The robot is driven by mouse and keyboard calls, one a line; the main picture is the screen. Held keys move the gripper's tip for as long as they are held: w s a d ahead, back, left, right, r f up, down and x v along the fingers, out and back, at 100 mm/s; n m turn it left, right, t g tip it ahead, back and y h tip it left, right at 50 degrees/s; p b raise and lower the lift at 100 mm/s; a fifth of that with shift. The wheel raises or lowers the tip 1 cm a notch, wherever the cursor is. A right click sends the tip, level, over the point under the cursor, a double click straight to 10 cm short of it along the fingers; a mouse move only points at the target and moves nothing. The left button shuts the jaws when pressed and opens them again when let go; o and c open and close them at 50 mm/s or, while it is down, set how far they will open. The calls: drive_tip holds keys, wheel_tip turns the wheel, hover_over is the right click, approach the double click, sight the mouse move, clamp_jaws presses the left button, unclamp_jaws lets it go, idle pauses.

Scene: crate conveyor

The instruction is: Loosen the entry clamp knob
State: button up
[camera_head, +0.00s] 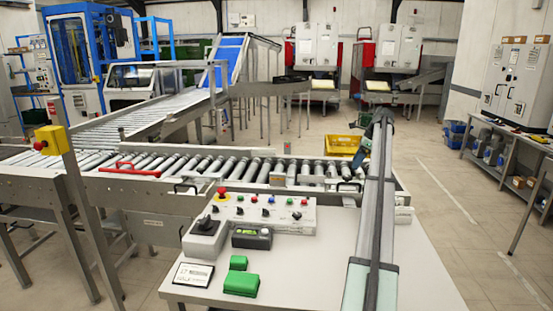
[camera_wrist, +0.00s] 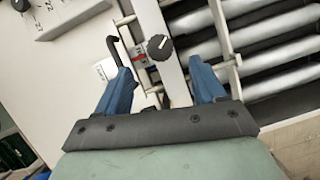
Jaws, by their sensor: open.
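The entry clamp knob (camera_wrist: 159,47) is a round, dark, ribbed knob with a white pointer line, on the pale conveyor side rail. In the wrist view it lies just beyond the fingertips, between their lines. My gripper (camera_wrist: 160,65) is open and empty, with one blue finger on each side. I see no contact with the knob. In the head view my gripper (camera_head: 361,157) is over the near right end of the roller conveyor. I cannot make out the knob there.
A black bent handle (camera_wrist: 113,48) stands beside the left finger. Conveyor rollers (camera_wrist: 255,45) lie to the right. In the head view, a control panel (camera_head: 262,212) with buttons and green blocks (camera_head: 241,283) sits on the table. A yellow crate (camera_head: 341,146) is behind the rollers.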

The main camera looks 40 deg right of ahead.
drive_tip(key=v, duration=0.7)
drive_tip(key=w+a+f+n+h, duration=0.2)
drive_tip(key=w+a+f+h, duration=0.1)
drive_tip(key=w+a, duration=0.9)
drive_tip(key=w+a+f+n+h, duration=0.2)
drive_tip(key=w+a+f+h, duration=0.2)
drive_tip(key=w+a, duration=0.8)
drive_tip(key=w+f, duration=0.1)
drive_tip(key=w, duration=0.2)
drive_tip(key=shift+w+n, duration=0.4)
drive_tip(key=shift+f, duration=0.1)
wheel_tip(320, 180, up, 9)
drive_tip(key=m+g+h, duration=0.1)
drive_tip(key=m+g, duration=0.1)
drive_tip(key=g, duration=0.1)
hover_over(347, 176)
drive_tip(key=w+a, duration=0.3)
drive_tip(key=w, duration=0.3)
drive_tip(key=s+a+f+n+g+y, duration=0.1)
drive_tip(key=s+a+n+g, duration=0.15)
drive_tip(key=s+n, duration=0.2)
drive_tip(key=shift+t, duration=0.25)
drive_tip(key=x, duration=1.3)
drive_tip(key=shift+a+f, duration=0.2)
drive_tip(key=shift+f, duration=0.15)
